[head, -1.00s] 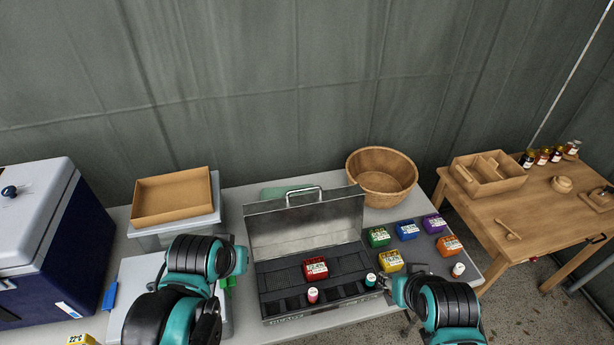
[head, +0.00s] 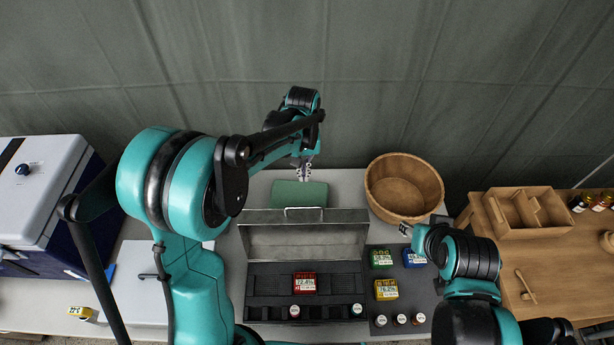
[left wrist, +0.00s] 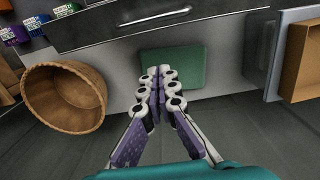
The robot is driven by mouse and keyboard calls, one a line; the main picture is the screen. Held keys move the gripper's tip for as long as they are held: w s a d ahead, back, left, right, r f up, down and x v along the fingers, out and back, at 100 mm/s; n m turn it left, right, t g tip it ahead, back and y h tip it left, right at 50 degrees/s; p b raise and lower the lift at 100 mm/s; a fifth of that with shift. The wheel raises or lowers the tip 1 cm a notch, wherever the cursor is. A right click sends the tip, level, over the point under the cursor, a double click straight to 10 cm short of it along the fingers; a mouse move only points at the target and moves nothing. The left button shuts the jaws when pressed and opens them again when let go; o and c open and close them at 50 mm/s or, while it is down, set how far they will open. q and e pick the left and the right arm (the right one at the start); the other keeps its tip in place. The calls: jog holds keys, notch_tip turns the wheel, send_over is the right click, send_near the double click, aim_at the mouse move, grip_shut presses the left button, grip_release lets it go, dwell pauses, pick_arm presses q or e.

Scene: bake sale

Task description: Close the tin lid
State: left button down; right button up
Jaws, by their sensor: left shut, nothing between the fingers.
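The metal tin (head: 255,300) stands open on the table, its grey lid (head: 300,240) raised at the back with a handle on its top edge. Inside the tin are a red box (head: 304,283) and two small round jars.
A wooden bowl (head: 403,188) stands at the back right. Coloured boxes and small jars sit on a dark mat (head: 412,287) right of the tin. A cooler (head: 48,190) is at the left.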

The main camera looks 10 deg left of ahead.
pick_arm(q)
notch_tip(320, 180, down, 9)
jog(key=b, duration=0.2)
jog(key=s, duration=0.1)
jog(key=s+r, duration=0.1)
jog(key=s, duration=0.2)
jog(key=shift+d+r, duration=0.35)
jog(key=shift+d, duration=0.05)
